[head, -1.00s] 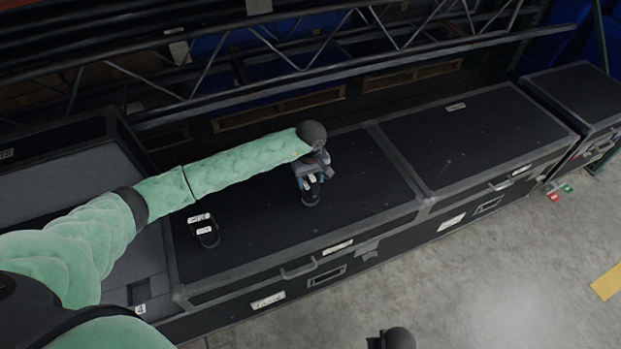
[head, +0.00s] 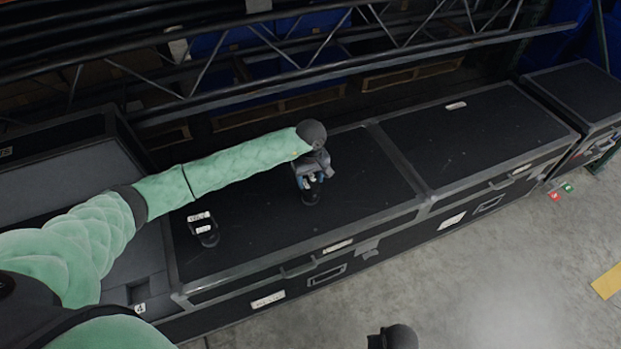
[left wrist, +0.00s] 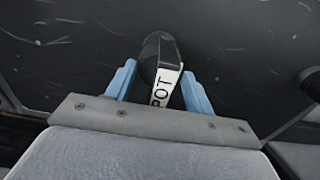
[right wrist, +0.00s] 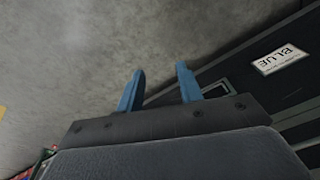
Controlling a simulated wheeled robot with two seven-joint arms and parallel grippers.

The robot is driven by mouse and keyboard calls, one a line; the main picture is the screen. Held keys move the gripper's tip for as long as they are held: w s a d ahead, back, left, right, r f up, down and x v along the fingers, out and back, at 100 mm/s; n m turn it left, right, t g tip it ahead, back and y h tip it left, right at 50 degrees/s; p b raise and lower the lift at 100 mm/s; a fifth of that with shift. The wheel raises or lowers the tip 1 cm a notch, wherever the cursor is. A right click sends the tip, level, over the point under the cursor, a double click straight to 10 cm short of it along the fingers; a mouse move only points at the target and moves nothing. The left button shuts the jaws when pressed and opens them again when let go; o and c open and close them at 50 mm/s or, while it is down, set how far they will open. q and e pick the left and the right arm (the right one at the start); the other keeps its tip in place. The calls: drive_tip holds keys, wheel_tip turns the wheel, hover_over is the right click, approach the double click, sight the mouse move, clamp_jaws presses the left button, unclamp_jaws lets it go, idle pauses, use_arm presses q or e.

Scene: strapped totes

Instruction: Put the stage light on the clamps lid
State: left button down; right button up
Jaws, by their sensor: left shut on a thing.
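A small black stage light (head: 311,195) with a white label is on or just above the black case lid (head: 262,212), left of the middle seam. My left gripper (head: 312,181) is shut on it from above. In the left wrist view, the light (left wrist: 160,60) is between the blue fingers, its label partly reading "POT". A second black light (head: 206,231) with white labels stands on the same lid, nearer its left end. My right gripper (right wrist: 160,88) is open and empty. I cannot read which lid is labelled clamps.
A second black lid (head: 475,135) adjoins on the right and is mostly bare. Another case (head: 580,90) stands at the far right. An open grey-lined case (head: 60,190) is at the left. A metal truss (head: 300,65) runs behind. A label (right wrist: 281,60) reads "BLUE".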

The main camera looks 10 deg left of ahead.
use_arm(q)
drive_tip(key=c, duration=0.8)
unclamp_jaws()
drive_tip(key=shift+o, duration=1.2)
use_arm(e)
drive_tip(key=shift+w+r, duration=0.25)
drive_tip(key=shift+r, duration=0.05)
use_arm(q)
drive_tip(key=shift+r, duration=0.1)
use_arm(e)
drive_tip(key=shift+f, duration=0.2)
